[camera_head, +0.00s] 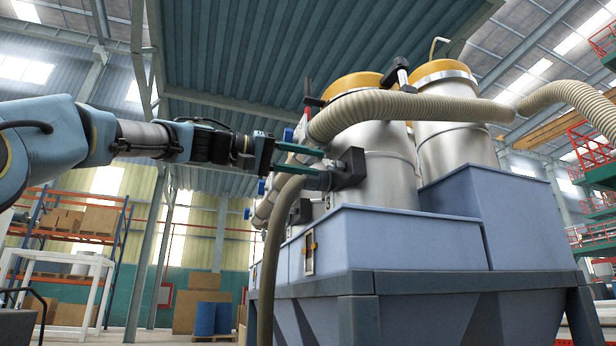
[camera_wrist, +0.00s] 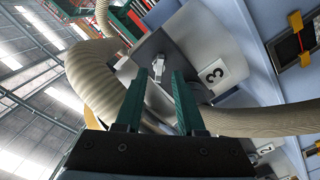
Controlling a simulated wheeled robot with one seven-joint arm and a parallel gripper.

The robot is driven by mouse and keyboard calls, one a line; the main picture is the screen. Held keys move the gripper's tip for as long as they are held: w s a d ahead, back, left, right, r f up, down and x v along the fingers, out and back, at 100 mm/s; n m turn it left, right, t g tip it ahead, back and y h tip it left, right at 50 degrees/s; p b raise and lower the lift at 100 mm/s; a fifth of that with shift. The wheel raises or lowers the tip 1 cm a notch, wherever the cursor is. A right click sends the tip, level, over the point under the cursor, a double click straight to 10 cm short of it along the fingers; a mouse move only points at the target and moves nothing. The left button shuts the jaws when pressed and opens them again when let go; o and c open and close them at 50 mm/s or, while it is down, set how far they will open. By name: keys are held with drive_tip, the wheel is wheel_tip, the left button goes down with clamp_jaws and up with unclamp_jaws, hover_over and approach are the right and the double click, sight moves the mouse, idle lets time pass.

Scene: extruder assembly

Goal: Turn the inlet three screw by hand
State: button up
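My gripper (camera_head: 322,167) reaches in from the left in the head view, its two green fingers pointing at a dark block (camera_head: 351,169) on the side of the front metal cylinder. In the wrist view my gripper (camera_wrist: 158,82) is open, with a clear gap between the fingers. A small pale metal screw (camera_wrist: 158,68) stands on the dark grey face of the block (camera_wrist: 176,47), in line with this gap. I cannot tell whether its end lies between the fingertips. A white label marked 3 (camera_wrist: 214,73) is to the right.
A thick beige hose (camera_head: 400,106) curves above the block and down close by my fingers; it also shows on the left of the wrist view (camera_wrist: 90,75). The cylinders stand on blue-grey bins (camera_head: 420,240). A thinner hose (camera_head: 270,260) hangs below my gripper. Open space lies left.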

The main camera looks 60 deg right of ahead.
drive_tip(key=shift+s+d+r, duration=0.1)
idle(0.3)
drive_tip(key=shift+p+x, duration=0.55)
drive_tip(key=shift+x, duration=0.3)
clamp_jaws()
